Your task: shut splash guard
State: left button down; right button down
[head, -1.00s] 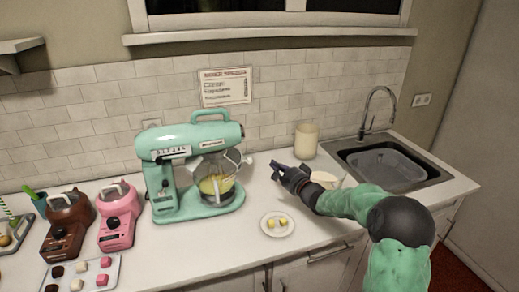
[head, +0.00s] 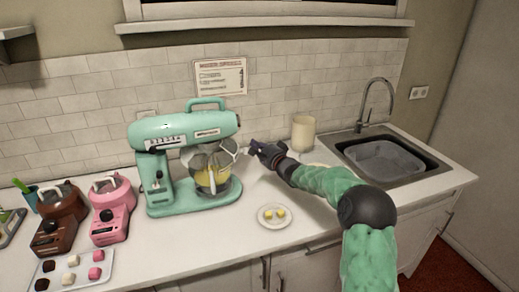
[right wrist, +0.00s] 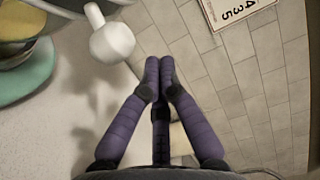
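A mint-green stand mixer (head: 182,128) stands on the counter, with a clear bowl (head: 222,188) of yellow mix under its head. A clear splash guard (head: 198,160) sits around the top of the bowl; its exact angle is hard to tell. A white knob (right wrist: 112,42) on a short stem shows in the right wrist view, beside the mixer. My right gripper (head: 255,147) is just right of the mixer; in the right wrist view its purple fingertips (right wrist: 160,68) are together with nothing between them. The knob is left of the fingertips and apart from them. My left gripper is out of view.
A small plate (head: 274,224) with yellow pieces lies in front of my right arm. A cream jar (head: 303,134) and the sink (head: 347,141) are at the right. Pink (head: 112,204) and brown (head: 60,225) small machines and a sweets tray (head: 98,279) are at the left.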

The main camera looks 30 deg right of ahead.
jog(key=shift+s+a+b, duration=0.65)
jog(key=shift+s+a, duration=0.35)
jog(key=shift+a, duration=0.1)
